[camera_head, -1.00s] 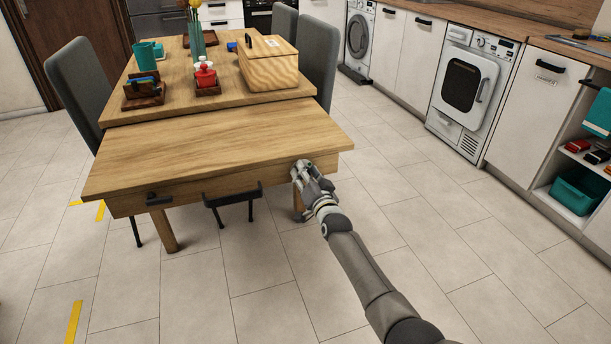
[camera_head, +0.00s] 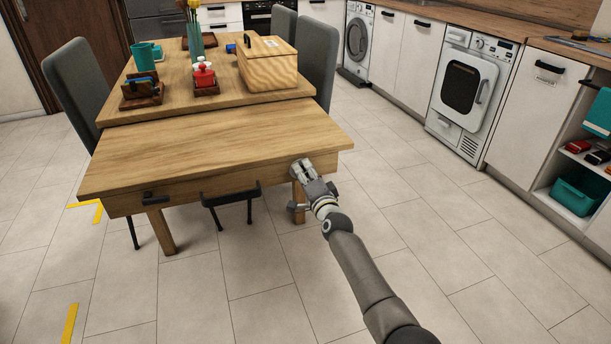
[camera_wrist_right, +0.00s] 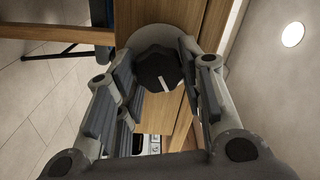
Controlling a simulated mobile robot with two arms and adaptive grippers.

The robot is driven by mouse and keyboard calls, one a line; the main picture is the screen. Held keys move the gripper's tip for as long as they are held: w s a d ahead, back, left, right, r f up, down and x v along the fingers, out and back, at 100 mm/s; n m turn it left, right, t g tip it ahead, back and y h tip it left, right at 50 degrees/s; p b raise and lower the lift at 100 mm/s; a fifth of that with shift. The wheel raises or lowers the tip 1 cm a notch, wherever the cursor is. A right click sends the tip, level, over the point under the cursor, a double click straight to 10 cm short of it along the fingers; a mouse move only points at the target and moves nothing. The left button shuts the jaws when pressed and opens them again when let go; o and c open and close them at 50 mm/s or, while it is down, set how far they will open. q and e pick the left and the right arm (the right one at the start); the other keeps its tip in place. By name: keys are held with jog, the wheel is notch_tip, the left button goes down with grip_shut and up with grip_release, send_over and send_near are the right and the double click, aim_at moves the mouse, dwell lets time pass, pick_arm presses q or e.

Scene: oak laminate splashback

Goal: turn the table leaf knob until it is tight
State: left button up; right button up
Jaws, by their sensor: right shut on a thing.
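The table leaf (camera_head: 215,145) is the near wooden section of the table, level with its front edge toward me. The table leaf knob (camera_wrist_right: 157,68) is dark, faceted and round with a white mark, set on a round grey base against the wood in the right wrist view. My right gripper (camera_head: 300,170) is at the right end of the leaf's front edge. Its fingers stand on both sides of the knob and are shut on it. The head view hides that knob behind the gripper. My left gripper is not in view.
Floor to the right is clear.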

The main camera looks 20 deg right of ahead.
jog(key=shift+f, duration=0.15)
jog(key=o, duration=1)
jog(key=shift+o, duration=0.2)
jog(key=s, duration=1.2)
jog(key=shift+d, duration=0.2)
